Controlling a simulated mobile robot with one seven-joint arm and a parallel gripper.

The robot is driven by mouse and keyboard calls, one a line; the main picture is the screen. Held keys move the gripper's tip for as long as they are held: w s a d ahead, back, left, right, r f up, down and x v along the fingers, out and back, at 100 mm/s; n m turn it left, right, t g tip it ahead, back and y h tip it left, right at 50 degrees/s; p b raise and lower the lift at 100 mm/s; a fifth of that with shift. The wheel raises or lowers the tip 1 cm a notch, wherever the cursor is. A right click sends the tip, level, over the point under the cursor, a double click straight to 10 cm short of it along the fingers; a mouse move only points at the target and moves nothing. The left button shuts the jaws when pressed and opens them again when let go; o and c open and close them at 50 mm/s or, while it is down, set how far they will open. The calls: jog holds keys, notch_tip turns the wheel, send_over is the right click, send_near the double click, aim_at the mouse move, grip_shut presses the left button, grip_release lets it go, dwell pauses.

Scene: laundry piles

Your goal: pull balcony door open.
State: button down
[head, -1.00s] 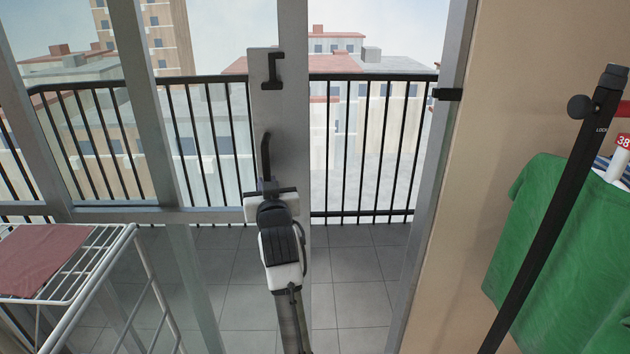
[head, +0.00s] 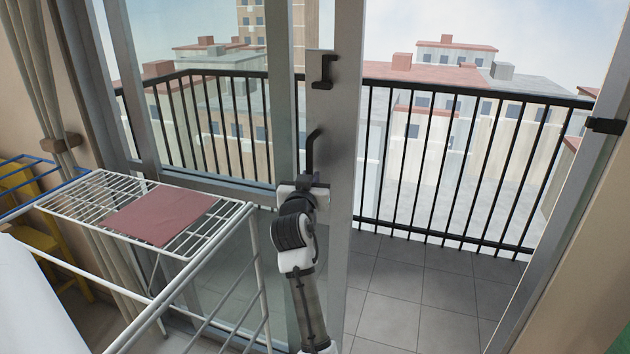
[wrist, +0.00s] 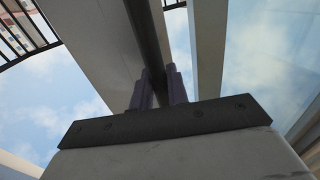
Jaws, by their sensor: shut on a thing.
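The balcony door (head: 341,110) is a sliding glass panel with a grey frame. It stands partly open, with a wide gap on its right side up to the fixed frame (head: 560,235). A black vertical handle (head: 312,150) is on the door's edge, below a black latch (head: 324,72). My gripper (head: 308,184) is at the lower part of the handle. In the wrist view, the two fingers of my gripper (wrist: 158,88) are shut on the dark handle bar (wrist: 147,38), one on each side.
A white drying rack (head: 85,208) with a red cloth (head: 160,215) stands close on the left, near my arm. A curtain (head: 52,80) hangs at far left. Beyond the gap are a tiled balcony floor (head: 430,290) and black railing (head: 450,160).

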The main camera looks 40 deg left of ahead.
jog(key=c, duration=1.4)
grip_release()
jog(key=shift+c, duration=0.2)
jog(key=b+v, duration=0.3)
jog(key=v, duration=1)
jog(key=shift+s+d, duration=0.2)
jog(key=shift+s, duration=0.1)
